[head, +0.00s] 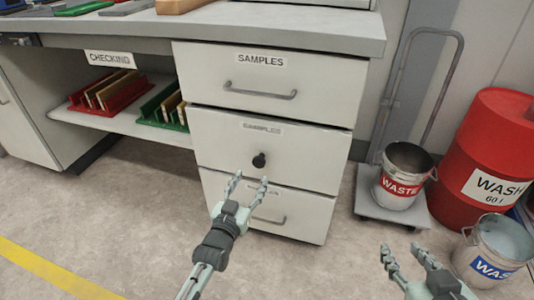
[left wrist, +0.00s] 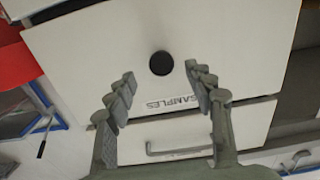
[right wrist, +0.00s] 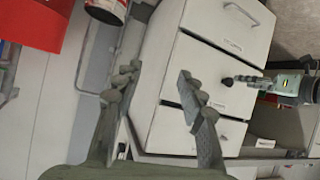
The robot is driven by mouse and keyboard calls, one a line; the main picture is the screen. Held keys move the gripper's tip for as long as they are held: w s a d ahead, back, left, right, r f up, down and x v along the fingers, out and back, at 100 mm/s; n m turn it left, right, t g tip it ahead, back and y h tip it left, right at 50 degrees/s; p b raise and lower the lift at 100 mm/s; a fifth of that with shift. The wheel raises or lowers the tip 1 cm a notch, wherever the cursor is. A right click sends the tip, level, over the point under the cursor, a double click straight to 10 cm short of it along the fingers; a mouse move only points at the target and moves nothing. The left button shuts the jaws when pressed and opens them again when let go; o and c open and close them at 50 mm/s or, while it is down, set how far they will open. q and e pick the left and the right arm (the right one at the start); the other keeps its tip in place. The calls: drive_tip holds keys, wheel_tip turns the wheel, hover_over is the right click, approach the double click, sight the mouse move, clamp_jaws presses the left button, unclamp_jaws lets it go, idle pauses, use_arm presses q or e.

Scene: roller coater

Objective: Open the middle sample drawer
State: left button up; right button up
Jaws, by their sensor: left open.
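The middle sample drawer (head: 225,140) is a pale front with a round black knob (head: 259,160) and a SAMPLES label (head: 262,128); it looks shut. My left gripper (head: 250,178) is open just in front of the knob and a little below it in the head view. In the left wrist view the knob (left wrist: 161,63) shows between and just beyond the open fingertips (left wrist: 160,72); I see no contact. My right gripper (head: 400,249) is open and empty, low at the right. The right wrist view also shows the knob (right wrist: 228,80) close to my left gripper.
The top drawer (head: 320,100) and bottom drawer (head: 310,212) have bar handles and look shut. A trolley (head: 418,211) with a waste bucket (head: 398,190), a red drum (head: 490,145) and a wash bucket (head: 500,240) stand at the right. The floor before the drawers is clear.

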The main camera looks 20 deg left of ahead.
sight(258, 164)
use_arm(q)
drive_tip(key=w, duration=0.4)
drive_tip(key=w+b, duration=0.1)
drive_tip(key=w, duration=0.1)
drive_tip(key=shift+w+d+r, duration=0.1)
drive_tip(key=shift+w+r, duration=0.15)
drive_tip(key=shift+w, duration=0.7)
use_arm(e)
drive_tip(key=w+a+r+t+y, duration=0.1)
drive_tip(key=a+r+t, duration=0.2)
drive_tip(key=r, duration=0.2)
drive_tip(key=shift+w+a+r+y, duration=0.3)
drive_tip(key=shift+a+r+y, duration=0.05)
drive_tip(key=shift+r+y, duration=0.05)
use_arm(q)
clamp_jaws()
